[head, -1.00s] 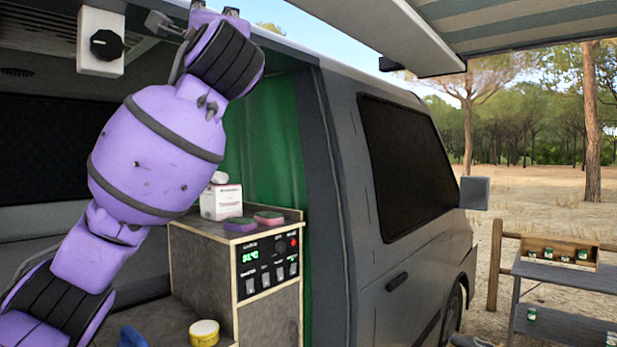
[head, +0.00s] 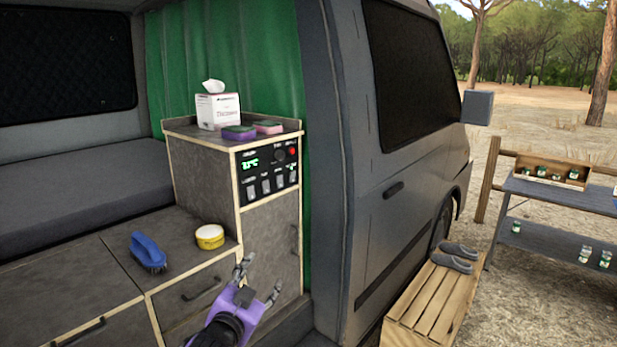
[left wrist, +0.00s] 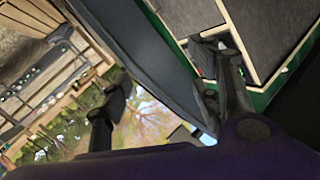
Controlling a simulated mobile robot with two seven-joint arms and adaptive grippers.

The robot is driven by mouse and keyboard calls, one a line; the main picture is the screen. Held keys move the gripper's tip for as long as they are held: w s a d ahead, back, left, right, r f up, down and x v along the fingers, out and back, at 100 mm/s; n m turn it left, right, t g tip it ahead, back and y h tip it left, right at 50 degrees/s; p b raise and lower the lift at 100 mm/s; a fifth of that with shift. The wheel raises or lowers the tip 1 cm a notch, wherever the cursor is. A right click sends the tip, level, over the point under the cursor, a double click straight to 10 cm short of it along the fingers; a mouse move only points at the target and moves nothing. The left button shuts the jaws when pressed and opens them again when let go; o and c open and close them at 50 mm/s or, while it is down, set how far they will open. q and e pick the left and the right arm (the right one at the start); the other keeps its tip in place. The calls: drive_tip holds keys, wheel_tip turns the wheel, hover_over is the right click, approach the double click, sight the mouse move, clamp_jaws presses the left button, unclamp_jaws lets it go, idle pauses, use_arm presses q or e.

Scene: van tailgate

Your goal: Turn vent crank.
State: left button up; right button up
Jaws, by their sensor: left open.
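The vent crank is not in view now. My left gripper (head: 258,277) is in the lower middle of the head view, in front of the drawer and the cabinet's lower door. Its fingers are spread and nothing is between them. In the left wrist view the two fingers of my left gripper (left wrist: 165,95) stand apart, with trees, sky and the van's edge behind them. My right gripper is not in view.
A cabinet with a control panel (head: 269,172) carries a tissue box (head: 218,110) and two sponges. A blue brush (head: 147,252) and a yellow tin (head: 209,237) lie on the lower counter. A wooden crate (head: 432,298) with shoes stands outside, near a shelf table (head: 562,195).

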use_arm(q)
drive_tip(key=s+a+f+n+g+y, duration=0.1)
drive_tip(key=s+a+f+n+g, duration=0.1)
drive_tip(key=s+f, duration=0.9)
drive_tip(key=s+a+f+n+g+y, duration=0.1)
drive_tip(key=s+a+f+n+g, duration=0.1)
drive_tip(key=s+f, duration=1)
drive_tip(key=s+a+f+n+g+y, duration=0.1)
drive_tip(key=s+a+f+n+g, duration=0.2)
drive_tip(key=s+f, duration=0.8)
drive_tip(key=s, duration=0.5)
drive_tip(key=shift+s+a+f, duration=0.25)
drive_tip(key=shift+s+f, duration=0.05)
drive_tip(key=shift+s, duration=0.1)
